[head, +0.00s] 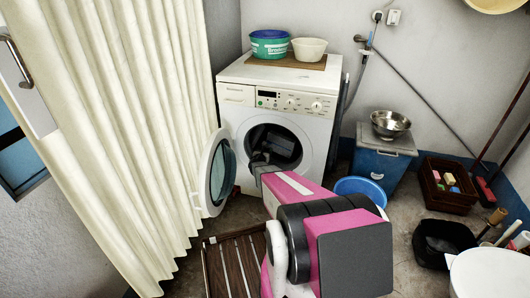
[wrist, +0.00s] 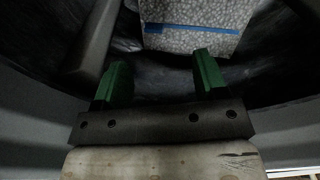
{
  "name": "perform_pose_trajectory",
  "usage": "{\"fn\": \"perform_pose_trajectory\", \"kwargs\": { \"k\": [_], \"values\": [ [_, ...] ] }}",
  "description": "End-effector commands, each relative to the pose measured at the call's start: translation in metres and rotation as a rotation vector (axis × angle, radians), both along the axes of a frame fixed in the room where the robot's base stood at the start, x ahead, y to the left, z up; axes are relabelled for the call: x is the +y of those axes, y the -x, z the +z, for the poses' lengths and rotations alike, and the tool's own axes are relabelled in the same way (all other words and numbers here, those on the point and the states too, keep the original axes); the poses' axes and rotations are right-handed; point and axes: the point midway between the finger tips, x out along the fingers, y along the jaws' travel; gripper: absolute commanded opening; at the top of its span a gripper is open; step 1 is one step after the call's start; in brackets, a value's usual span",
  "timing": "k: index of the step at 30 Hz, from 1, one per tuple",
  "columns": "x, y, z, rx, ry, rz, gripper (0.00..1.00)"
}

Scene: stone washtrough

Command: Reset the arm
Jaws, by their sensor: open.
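My arm (head: 300,205) reaches from the lower middle of the head view to the round opening of the white washing machine (head: 235,117). The machine's door (head: 216,172) stands open to the left. My gripper (wrist: 155,82) is inside the dark drum (wrist: 270,75) in the wrist view, its two green fingers apart with nothing between them. A pale speckled thing with a blue stripe (wrist: 195,20) lies in the drum just beyond the fingertips. In the head view the arm's end hides part of the opening, and the fingertips cannot be made out.
A cream curtain (head: 110,130) hangs left of the door. A slatted wooden board (head: 235,265) lies on the floor in front. A blue basin (head: 360,188), a blue bin (head: 383,162) and a brown crate (head: 447,203) stand to the right. Bowls (head: 270,44) sit on the machine.

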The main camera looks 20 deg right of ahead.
Motion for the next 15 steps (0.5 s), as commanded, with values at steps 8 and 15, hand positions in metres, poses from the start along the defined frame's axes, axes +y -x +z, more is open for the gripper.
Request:
{"fn": "perform_pose_trajectory", "kwargs": {
  "k": [8,15],
  "values": [
    [-0.002,0.011,0.014,-0.034,-0.058,-0.044,0.66],
    [-0.007,0.062,0.062,-0.187,-0.331,-0.254,0.66]
  ]
}}
